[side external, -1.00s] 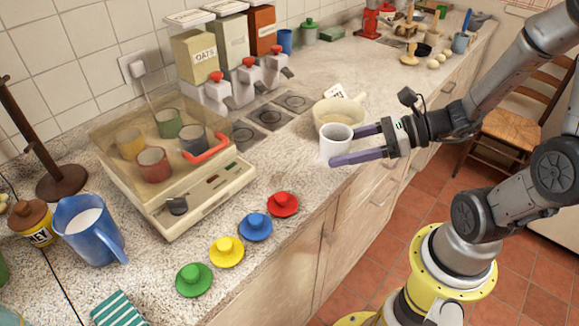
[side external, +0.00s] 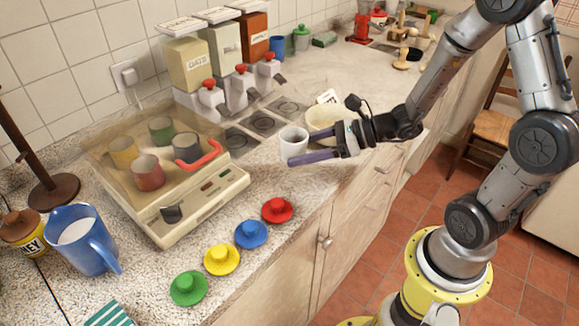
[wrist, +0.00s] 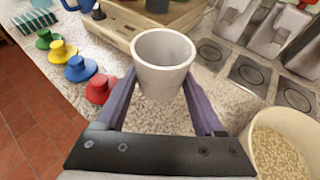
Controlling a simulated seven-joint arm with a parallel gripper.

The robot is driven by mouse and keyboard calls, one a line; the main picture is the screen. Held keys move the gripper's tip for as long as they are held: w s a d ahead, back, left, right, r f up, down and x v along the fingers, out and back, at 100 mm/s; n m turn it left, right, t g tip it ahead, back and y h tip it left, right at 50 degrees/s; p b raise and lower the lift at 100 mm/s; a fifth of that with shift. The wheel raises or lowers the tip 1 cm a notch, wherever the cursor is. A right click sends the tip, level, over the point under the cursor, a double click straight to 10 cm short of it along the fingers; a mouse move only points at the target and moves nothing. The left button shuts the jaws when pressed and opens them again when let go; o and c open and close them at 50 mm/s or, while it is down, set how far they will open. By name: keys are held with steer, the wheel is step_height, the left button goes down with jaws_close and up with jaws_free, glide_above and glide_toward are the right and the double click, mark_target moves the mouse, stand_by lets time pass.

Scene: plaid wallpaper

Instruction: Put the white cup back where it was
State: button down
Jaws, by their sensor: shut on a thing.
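The white cup (side external: 293,142) is upright between the two purple fingers of my gripper (side external: 312,150), which is shut on it. In the wrist view the cup (wrist: 162,66) looks empty inside, with a finger on each side of it (wrist: 158,100). The cup is over the counter, left of the cream bowl and in front of the dispensers. Whether its base touches the counter I cannot tell. Three dark square plates with rings (side external: 262,123) lie under the dispensers; they also show in the wrist view (wrist: 249,74), to the right of the cup.
A cream bowl of grain (side external: 324,120) stands right beside my gripper. A clear-lidded machine (side external: 200,195) with several coloured cups is to the left. Several coloured lids (side external: 251,234) line the counter's front. A blue milk jug (side external: 90,245) stands at the left front.

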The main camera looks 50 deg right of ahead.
mark_target(290, 175)
steer(key=w+f, duration=0.2)
steer(key=f, duration=0.1)
steer(key=shift+w+a+f, duration=0.1)
steer(key=shift+w, duration=0.3)
steer(key=shift+w+f, duration=0.2)
steer(key=shift+f, duration=1.55)
steer(key=shift+f, duration=0.1)
jaws_free()
steer(key=shift+f, duration=0.1)
